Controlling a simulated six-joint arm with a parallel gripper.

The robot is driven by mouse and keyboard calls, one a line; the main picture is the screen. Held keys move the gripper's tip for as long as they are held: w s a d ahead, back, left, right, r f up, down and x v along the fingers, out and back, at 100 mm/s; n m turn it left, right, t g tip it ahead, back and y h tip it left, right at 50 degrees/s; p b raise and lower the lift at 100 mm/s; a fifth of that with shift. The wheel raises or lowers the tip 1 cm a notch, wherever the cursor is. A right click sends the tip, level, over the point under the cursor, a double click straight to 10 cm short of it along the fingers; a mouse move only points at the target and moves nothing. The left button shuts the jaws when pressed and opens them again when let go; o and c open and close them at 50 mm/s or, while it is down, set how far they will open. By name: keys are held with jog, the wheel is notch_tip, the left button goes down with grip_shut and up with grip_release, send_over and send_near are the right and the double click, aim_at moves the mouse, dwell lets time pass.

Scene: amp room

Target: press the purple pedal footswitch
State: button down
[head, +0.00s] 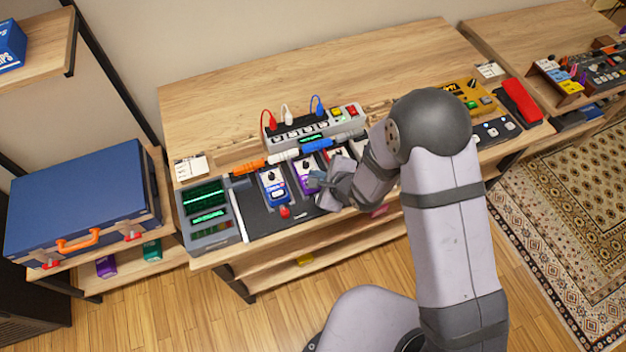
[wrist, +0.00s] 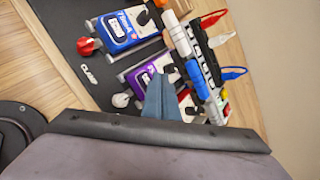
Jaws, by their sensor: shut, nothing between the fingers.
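The purple pedal (head: 303,174) is on the dark pedalboard, just right of the blue pedal (head: 273,186). It has a white body with purple panels and a dark knob. In the wrist view the purple pedal (wrist: 143,75) is partly covered by my fingers. A pale round footswitch cap (wrist: 121,100) shows at its lower left end there; in the head view my gripper hides that end. My gripper (head: 317,181) is shut and empty, its tip over the pedal's right side. The closed fingers (wrist: 162,96) also show in the wrist view. I cannot tell whether they touch it.
The blue pedal's red cap (head: 285,212) stands close to the left. Behind the pedals are a row of coloured plugs (head: 317,146) and a grey power box (head: 300,130) with cables. A green-screened unit (head: 207,212) sits at the left. The board's front strip is clear.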

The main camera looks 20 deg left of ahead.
jog(key=shift+f, duration=0.2)
jog(key=shift+f, duration=0.25)
jog(key=shift+d+f+b, duration=0.1)
jog(key=shift+f+b, duration=0.35)
jog(key=shift+f, duration=0.05)
dwell(1.3)
jog(key=shift+r, duration=0.1)
jog(key=shift+r+p, duration=0.8)
jog(key=shift+p, duration=0.1)
jog(key=shift+r, duration=0.1)
notch_tip(320, 180, up, 5)
jog(key=p, duration=0.4)
jog(key=shift+p, duration=0.4)
dwell(0.3)
